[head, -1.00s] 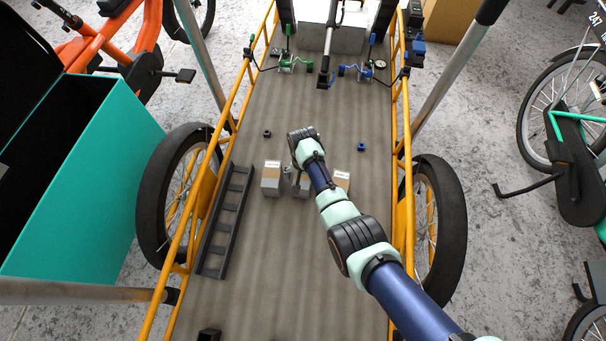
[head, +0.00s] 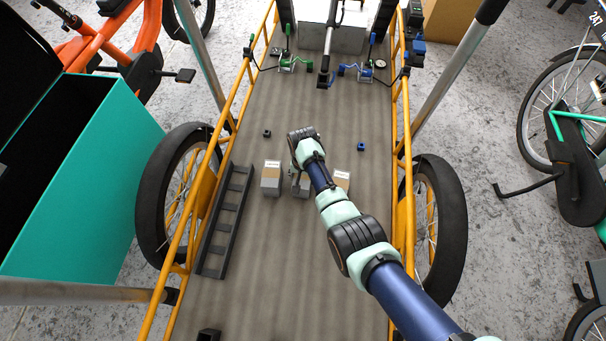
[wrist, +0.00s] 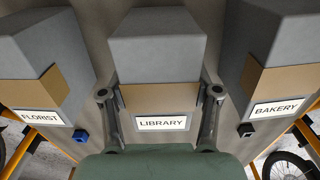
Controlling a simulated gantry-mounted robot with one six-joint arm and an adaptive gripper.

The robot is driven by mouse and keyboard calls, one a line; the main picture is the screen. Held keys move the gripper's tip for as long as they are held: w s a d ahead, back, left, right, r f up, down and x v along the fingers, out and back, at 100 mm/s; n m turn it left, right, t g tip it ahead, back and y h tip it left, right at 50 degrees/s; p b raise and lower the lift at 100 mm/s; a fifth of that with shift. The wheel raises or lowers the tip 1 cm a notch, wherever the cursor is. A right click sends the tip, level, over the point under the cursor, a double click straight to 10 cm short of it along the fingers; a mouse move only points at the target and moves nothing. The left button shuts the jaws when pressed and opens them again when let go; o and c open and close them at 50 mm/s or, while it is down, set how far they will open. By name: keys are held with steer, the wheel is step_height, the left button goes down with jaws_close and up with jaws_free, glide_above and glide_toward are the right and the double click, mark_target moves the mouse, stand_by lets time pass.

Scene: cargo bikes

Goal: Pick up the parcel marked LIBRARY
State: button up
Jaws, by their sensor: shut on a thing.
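The LIBRARY parcel (wrist: 158,62) is a grey box with a tan band and a white label, in the middle of the wrist view. My gripper (wrist: 160,95) has one finger against each side of this parcel, near its band, and is shut on it. In the head view my arm hides most of this parcel and my gripper's fingers. Whether the parcel is clear of the deck cannot be told.
The FLORIST parcel (wrist: 48,60) and the BAKERY parcel (wrist: 280,65) flank it closely. In the head view, a dark ladder-like rack (head: 226,220) lies left on the cargo deck (head: 290,270). Yellow rails (head: 401,180) edge the deck. Small blue (head: 361,146) and black (head: 267,133) pieces lie beyond.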

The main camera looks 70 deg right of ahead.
step_height(320, 180, up, 20)
steer(key=p, duration=1.1)
